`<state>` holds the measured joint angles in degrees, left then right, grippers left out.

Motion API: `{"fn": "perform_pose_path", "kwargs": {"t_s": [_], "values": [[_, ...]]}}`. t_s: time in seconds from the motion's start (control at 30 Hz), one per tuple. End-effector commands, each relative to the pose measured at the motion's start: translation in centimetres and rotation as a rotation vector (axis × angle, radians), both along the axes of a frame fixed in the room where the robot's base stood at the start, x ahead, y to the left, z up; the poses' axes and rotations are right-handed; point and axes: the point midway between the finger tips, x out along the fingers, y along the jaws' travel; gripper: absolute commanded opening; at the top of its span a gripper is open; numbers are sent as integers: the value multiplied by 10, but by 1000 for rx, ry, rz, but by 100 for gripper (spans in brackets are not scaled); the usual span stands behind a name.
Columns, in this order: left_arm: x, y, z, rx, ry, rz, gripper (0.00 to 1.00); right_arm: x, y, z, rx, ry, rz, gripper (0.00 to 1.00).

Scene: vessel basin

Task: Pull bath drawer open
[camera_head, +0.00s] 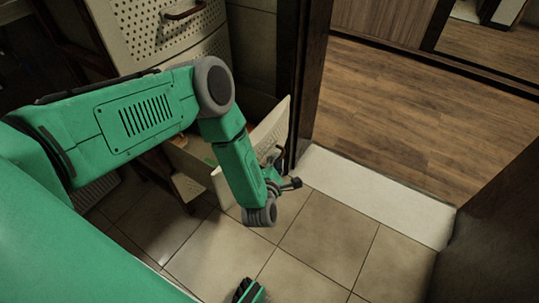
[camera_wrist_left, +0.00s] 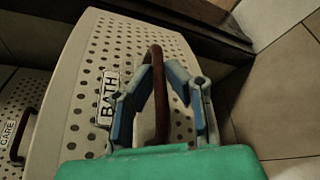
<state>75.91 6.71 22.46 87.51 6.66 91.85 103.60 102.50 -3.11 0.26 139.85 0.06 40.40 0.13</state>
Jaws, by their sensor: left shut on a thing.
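The bath drawer has a cream perforated front (camera_wrist_left: 85,75) with a white BATH label (camera_wrist_left: 108,98) in the left wrist view. Its curved brown handle (camera_wrist_left: 160,115) stands out from the front. In the head view the drawer (camera_head: 268,130) is pulled out from the cabinet, with part of its inside showing behind my arm. My left gripper (camera_head: 284,180) is at the drawer's front. In the left wrist view both blue-grey fingers of the left gripper (camera_wrist_left: 163,72) are closed around the handle. My green forearm hides part of the drawer in the head view.
Another perforated drawer (camera_head: 165,28) with a brown handle is above. A dark door frame (camera_head: 305,70) stands close to the drawer's right. The tiled floor (camera_head: 325,235) in front is clear.

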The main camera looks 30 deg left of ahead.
Motion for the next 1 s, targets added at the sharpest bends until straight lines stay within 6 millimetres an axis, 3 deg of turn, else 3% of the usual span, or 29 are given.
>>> {"fn": "perform_pose_path", "kwargs": {"t_s": [0.1,0.3,0.77,0.8,0.83,1.0], "values": [[-4,-19,-3,1,8,-3,0,0,1,-1,1,0,1,40],[-6,-38,-3,9,14,-5,0,0,0,-1,1,0,1,40],[-6,-39,-3,5,13,-3,0,0,0,-1,0,-1,0,40],[-6,-39,-3,5,13,-3,25,0,0,-1,0,0,1,40],[-6,-39,-3,7,12,-3,31,0,0,-1,0,0,1,40],[-5,-40,-1,9,8,-2,31,0,0,-1,0,-1,1,40]]}}
